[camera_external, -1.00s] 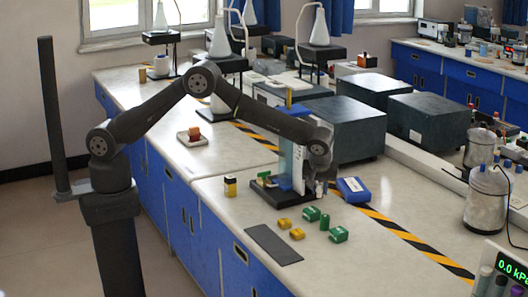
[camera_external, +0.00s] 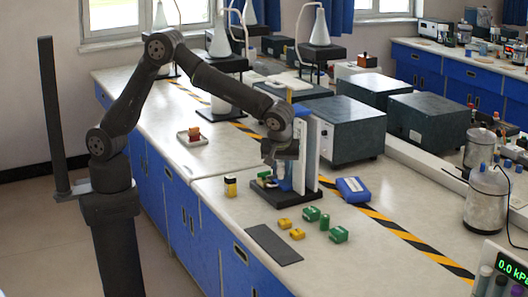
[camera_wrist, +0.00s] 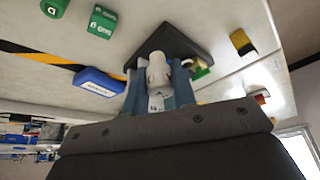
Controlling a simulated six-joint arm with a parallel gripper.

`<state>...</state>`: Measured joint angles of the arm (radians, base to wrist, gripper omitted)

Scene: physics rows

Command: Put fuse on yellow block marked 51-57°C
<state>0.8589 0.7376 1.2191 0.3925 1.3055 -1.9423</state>
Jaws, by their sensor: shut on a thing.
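My gripper (camera_external: 284,176) hangs pointing down over the black base of the stand, in front of its upright panels. In the wrist view, its blue-grey fingers (camera_wrist: 156,88) are shut on a white cylindrical piece, apparently the fuse (camera_wrist: 157,70). The fuse is hidden or too small to tell in the external view. Two small yellow blocks, one (camera_external: 284,223) and another (camera_external: 297,234), lie on the bench in front of the stand. A taller yellow-and-black block (camera_external: 230,187) stands left of the base. I cannot read any temperature marking on them.
Several green blocks (camera_external: 338,234) lie right of the yellow ones. A dark flat mat (camera_external: 272,244) lies at the bench's front edge. A blue box (camera_external: 352,190) is right of the stand (camera_external: 293,199). A small green piece (camera_wrist: 201,71) shows near the base.

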